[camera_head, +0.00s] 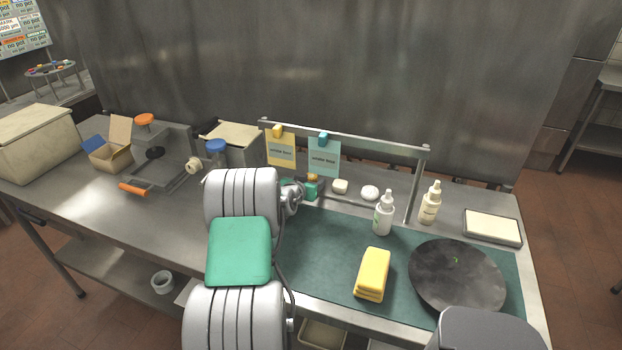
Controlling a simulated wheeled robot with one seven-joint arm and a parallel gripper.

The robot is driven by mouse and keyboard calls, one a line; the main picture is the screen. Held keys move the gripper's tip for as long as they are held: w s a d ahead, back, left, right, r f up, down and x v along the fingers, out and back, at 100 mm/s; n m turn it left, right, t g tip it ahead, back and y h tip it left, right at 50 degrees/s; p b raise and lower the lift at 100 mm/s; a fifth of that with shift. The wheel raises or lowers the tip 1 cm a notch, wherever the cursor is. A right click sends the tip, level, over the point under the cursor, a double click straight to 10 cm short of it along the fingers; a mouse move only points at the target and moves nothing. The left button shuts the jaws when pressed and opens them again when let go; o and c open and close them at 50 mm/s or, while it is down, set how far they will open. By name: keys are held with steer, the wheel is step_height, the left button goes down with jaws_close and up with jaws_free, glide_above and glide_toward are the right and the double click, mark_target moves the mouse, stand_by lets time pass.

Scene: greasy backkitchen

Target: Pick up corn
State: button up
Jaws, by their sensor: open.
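I cannot make out any corn for certain in the head view. A small teal holder (312,189) with a brownish-yellow top stands on the table behind the green mat, and I cannot tell what that top is. My arm rises from the bottom of the picture in front of the table, and its thick grey links cover part of the tabletop. My gripper cannot be made out; the arm's own links may hide it.
A steel table (150,215) carries a green mat (320,262) with a yellow stack (372,274), a dark round plate (457,276) and two dropper bottles (384,214) (430,204). A rail (345,138) stands behind. Boxes (40,140) (108,150) crowd the left.

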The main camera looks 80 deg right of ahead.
steer(key=shift+r, duration=0.1)
jaws_close()
stand_by(0.6)
